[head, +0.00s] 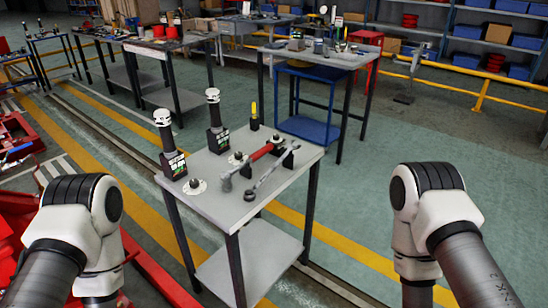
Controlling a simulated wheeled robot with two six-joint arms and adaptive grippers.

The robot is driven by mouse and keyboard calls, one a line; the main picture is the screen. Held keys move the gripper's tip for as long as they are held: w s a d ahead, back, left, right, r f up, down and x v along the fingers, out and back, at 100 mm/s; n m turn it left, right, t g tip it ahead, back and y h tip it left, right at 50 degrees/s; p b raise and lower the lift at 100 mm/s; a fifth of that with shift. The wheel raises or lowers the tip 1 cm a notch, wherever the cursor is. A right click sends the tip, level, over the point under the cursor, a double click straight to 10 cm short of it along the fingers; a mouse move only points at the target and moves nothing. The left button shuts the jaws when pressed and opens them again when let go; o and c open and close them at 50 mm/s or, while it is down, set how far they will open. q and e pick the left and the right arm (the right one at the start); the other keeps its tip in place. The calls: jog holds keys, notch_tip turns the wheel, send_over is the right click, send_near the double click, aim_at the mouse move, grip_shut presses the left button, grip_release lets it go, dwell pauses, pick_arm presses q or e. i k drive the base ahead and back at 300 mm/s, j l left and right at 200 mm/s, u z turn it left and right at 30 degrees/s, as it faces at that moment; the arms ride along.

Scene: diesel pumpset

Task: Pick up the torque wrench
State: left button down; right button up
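A long wrench with a red middle section and a dark grey head, which looks like the torque wrench (262,153), lies across dark holders on a small grey table. A second, plain metal wrench (268,174) lies beside it on the right. Nothing touches the red wrench except its supports, as far as I can see. My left arm stands at the lower left and my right arm at the lower right, both apart from the table. Neither gripper shows in the head view.
The small table (228,208) also bears two black units with white tops (172,150) (216,125), round white pieces (195,186) and a yellow-handled tool (254,115). Red machinery (20,140) stands at the left. A blue cart (308,100) is behind; green floor is clear at right.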

aim_at(225, 177)
jog(key=k+j+u, duration=0.2)
jog(key=j, duration=0.85)
jog(key=k+j+u, duration=0.2)
jog(key=j, duration=0.85)
jog(key=j+u, duration=0.2)
jog(key=j, duration=0.9)
jog(key=z, duration=1.5)
jog(key=i+l, duration=0.35)
jog(key=i, duration=0.25)
jog(key=i+l+u, duration=0.1)
jog(key=i+l, duration=0.25)
jog(key=i, duration=0.25)
jog(key=i+l, duration=0.4)
jog(key=i, duration=0.15)
